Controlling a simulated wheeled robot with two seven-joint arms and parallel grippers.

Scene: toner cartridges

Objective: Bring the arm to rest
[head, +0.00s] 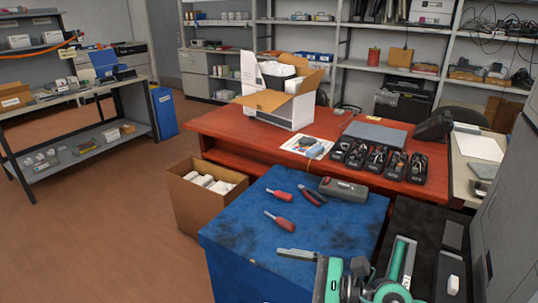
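One of my arms, with green and grey parts, shows at the bottom right, folded close to me over the front of the blue-topped cabinet (262,225). A flat grey piece (297,254) juts left from it over the cabinet top. It may be part of my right gripper, but two fingertips cannot be made out. No arm comes in from the left, and my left gripper is out of view. An open carton (290,110) with white and dark contents stands on the red desk (225,124). I cannot identify any toner cartridge for certain.
Two red-handled screwdrivers (280,194), pliers (312,197) and a grey device (343,188) lie on the blue top. A cardboard box (190,205) with white items stands left of it. Several black tool holders (375,160) line the desk. Open floor (90,240) lies left.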

